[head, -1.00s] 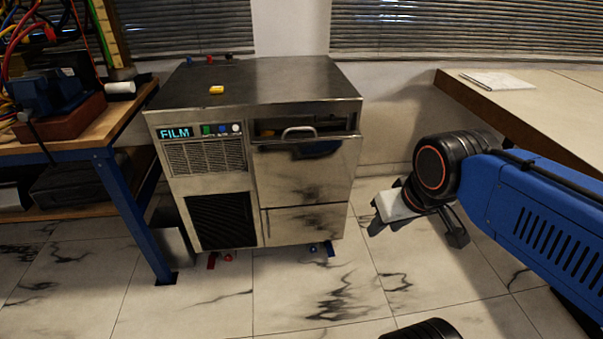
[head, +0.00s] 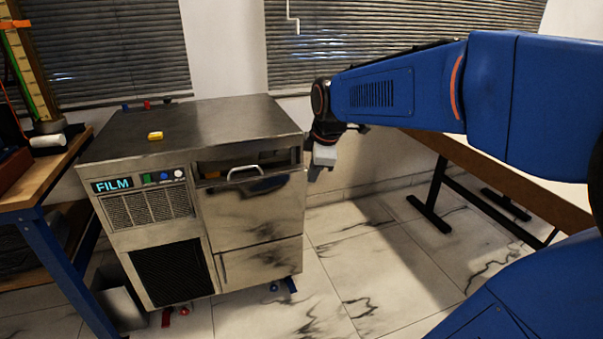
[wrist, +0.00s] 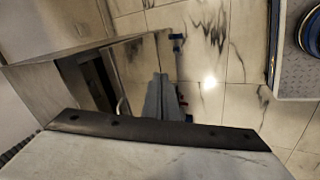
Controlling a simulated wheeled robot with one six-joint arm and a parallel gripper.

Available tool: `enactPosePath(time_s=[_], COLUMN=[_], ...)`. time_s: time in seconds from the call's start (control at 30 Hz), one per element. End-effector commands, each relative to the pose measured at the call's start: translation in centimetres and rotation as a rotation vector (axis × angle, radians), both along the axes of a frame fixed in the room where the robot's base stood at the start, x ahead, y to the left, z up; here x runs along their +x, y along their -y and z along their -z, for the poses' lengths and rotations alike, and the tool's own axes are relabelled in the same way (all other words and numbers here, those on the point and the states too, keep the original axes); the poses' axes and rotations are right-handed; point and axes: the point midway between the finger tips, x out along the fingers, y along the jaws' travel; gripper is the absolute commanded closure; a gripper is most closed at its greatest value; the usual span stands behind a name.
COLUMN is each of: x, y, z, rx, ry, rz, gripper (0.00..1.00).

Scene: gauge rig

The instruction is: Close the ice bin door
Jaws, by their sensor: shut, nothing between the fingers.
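The ice bin door (head: 250,212) is a shiny steel panel on the front right of a steel ice machine (head: 205,125). It has a bar handle (head: 245,172) at its top. A dark gap (head: 215,166) shows above the door, and the door leans out a little at its top. The door's mirror-like face also shows in the wrist view (wrist: 143,62), beside the dark opening (wrist: 92,82). My gripper (head: 322,168) is shut and empty. It is just right of the machine's upper front corner, at about the height of the door's top. I cannot tell whether it touches.
A workbench (head: 45,185) with a blue leg stands close on the machine's left. A table (head: 500,180) stands to the right, behind my arm. The tiled floor (head: 350,270) in front is clear.

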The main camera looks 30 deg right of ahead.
Motion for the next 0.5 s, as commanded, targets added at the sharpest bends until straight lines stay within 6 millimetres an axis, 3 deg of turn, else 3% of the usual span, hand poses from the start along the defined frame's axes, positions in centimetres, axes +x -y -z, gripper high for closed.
enactPosePath(time_s=[0.1, 0.2, 0.5], x=[3.2, 5.0, 6.7], y=[1.3, 2.1, 2.7], z=[0.0, 0.0, 1.0], rx=[-0.067, -0.109, -0.143], ry=[-0.007, -0.008, -0.011], rz=[-0.129, -0.209, -0.275], gripper=[1.00, 1.00, 1.00])
